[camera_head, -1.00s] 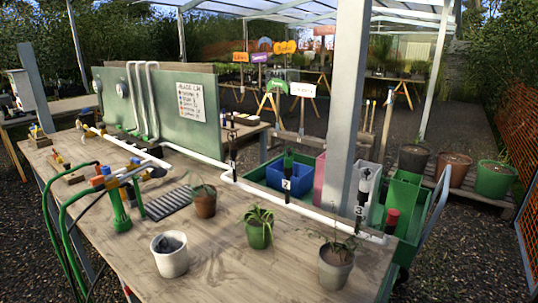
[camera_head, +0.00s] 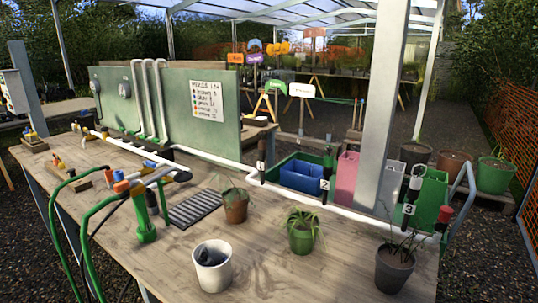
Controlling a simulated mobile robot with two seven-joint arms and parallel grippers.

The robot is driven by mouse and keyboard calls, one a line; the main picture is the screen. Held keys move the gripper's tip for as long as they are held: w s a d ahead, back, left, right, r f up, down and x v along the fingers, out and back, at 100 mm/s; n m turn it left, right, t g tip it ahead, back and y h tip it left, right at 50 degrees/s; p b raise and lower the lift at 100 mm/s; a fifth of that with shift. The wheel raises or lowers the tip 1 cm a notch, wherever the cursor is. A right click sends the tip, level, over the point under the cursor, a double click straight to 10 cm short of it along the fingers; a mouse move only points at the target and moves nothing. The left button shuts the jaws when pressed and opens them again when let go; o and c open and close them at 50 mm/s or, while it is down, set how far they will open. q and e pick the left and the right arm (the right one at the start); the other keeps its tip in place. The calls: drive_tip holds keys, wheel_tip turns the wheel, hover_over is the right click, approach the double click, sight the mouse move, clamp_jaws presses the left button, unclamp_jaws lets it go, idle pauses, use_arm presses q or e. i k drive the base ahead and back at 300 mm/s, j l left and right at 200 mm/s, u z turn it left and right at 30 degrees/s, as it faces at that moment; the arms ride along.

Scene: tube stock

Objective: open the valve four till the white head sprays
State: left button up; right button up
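Several small valves sit on the left of the wooden table. One group (camera_head: 140,180) has blue and orange parts and green hoses. Others stand on wooden blocks: one with an orange part (camera_head: 75,172), one with blue and yellow parts (camera_head: 33,139), one by the panel (camera_head: 84,125). I cannot tell which is valve four. Upright heads stand along the white pipe (camera_head: 225,160): a dark one (camera_head: 261,155), a green-topped one marked 2 (camera_head: 327,168), a pale-topped one marked 3 (camera_head: 413,190), and a red-topped one (camera_head: 443,216). No spray shows. Neither gripper is in view.
A white pot (camera_head: 212,268), a brown pot (camera_head: 236,208), a green pot (camera_head: 301,238) and a grey pot (camera_head: 394,270) stand on the table. A slotted dark tray (camera_head: 197,208) lies behind. A green panel (camera_head: 178,100) carries a sign (camera_head: 207,101).

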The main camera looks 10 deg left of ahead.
sight(155, 140)
drive_tip(key=i+j+z, duration=0.1)
drive_tip(key=j, duration=0.75)
drive_tip(key=i+j, duration=0.1)
drive_tip(key=j, duration=0.4)
drive_tip(key=i+j, duration=0.1)
drive_tip(key=j, duration=0.4)
drive_tip(key=i+j, duration=0.1)
drive_tip(key=j, duration=0.45)
drive_tip(key=i+j, duration=0.1)
drive_tip(key=j, duration=0.4)
drive_tip(key=i+j, duration=0.1)
drive_tip(key=j, duration=0.4)
drive_tip(key=u, duration=0.35)
drive_tip(key=i, duration=0.1)
